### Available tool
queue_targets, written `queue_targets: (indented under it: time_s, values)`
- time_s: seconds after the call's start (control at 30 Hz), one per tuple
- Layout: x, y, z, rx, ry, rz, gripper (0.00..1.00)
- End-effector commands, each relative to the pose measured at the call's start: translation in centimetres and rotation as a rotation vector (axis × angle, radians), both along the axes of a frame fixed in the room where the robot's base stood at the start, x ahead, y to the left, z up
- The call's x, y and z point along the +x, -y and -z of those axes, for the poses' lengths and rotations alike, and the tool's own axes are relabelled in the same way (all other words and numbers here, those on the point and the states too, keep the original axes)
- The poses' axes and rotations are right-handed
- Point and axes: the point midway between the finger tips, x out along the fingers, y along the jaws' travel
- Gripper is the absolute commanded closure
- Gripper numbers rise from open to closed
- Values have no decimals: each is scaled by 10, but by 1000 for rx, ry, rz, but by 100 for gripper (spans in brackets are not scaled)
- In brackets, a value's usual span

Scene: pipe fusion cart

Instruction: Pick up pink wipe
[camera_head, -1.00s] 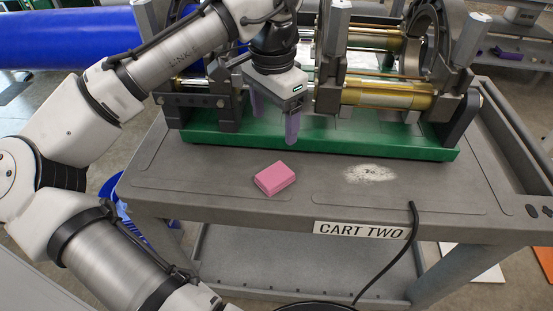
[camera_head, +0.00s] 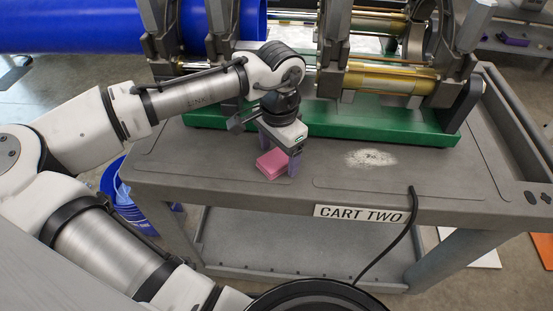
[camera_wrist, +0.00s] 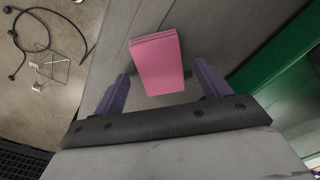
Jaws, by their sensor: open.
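The pink wipe (camera_head: 271,164) is a folded pink block lying on the grey cart top, left of the middle and near the front edge. My gripper (camera_head: 278,160) is just above and around it in the head view, with its purple fingers pointing down. In the wrist view the pink wipe (camera_wrist: 158,62) lies ahead of and between the two spread fingers of my gripper (camera_wrist: 160,88). There is a visible gap on each side, so the gripper is open and holds nothing. Part of the wipe is hidden by the gripper in the head view.
A fusion machine on a green base (camera_head: 355,126) stands behind the wipe. Pale powder (camera_head: 370,158) lies on the cart top (camera_head: 430,185) to the right. A black cable (camera_head: 398,240) hangs over the front edge. A blue bucket (camera_head: 130,190) stands on the floor at left.

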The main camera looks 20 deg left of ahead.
Motion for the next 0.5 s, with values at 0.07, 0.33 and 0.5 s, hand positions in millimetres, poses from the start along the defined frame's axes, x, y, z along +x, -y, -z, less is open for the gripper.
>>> queue_targets:
  time_s: [0.07, 0.33, 0.5]
  values:
    - [0, 0, 4, 0, 1, 1, 25]
    - [0, 0, 4, 0, 1, 0, 34]
    - [0, 0, 4, 0, 1, 0, 56]
